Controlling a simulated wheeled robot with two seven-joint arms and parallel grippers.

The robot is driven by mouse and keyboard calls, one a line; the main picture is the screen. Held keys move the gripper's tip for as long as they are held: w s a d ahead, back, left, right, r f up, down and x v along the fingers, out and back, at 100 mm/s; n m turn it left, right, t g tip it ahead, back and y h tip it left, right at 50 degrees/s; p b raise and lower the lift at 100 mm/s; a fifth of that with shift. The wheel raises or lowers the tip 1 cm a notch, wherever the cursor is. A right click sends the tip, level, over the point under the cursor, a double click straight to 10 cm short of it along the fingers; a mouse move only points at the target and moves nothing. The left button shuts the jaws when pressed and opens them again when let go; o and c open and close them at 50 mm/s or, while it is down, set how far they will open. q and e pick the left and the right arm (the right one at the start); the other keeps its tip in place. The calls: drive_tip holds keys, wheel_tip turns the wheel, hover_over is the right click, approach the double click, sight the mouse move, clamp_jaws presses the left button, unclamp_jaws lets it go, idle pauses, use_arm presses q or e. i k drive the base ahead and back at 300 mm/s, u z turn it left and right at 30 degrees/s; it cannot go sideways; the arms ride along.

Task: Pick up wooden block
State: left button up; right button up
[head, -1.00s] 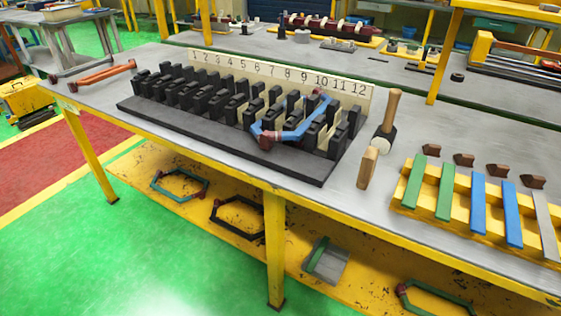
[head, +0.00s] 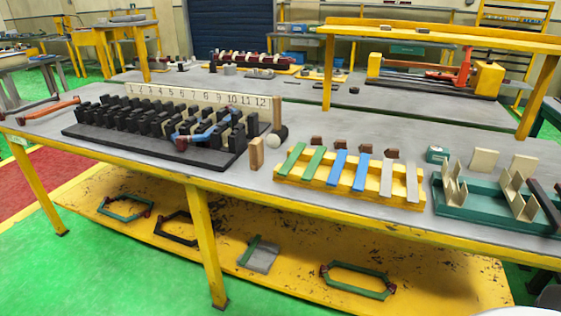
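The wooden block (head: 257,153) is a tan, upright piece standing on the grey table (head: 225,176). It is just right of the black slotted stator model (head: 150,136) and near the table's front edge. A mallet (head: 277,119) with a wooden handle stands close behind it to the right. Neither of my grippers is in view, and nothing touches the block.
A yellow rack (head: 290,172) with green, blue and grey strips lies to the right, with small brown pieces behind it. A green tray (head: 463,205) with cream holders is further right. Coil frames lie on the lower shelf (head: 310,270). Clear tabletop lies between block and rack.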

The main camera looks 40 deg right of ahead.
sight(256, 148)
drive_tip(key=z, duration=1.2)
drive_tip(key=i, duration=0.1)
drive_tip(key=z, duration=0.1)
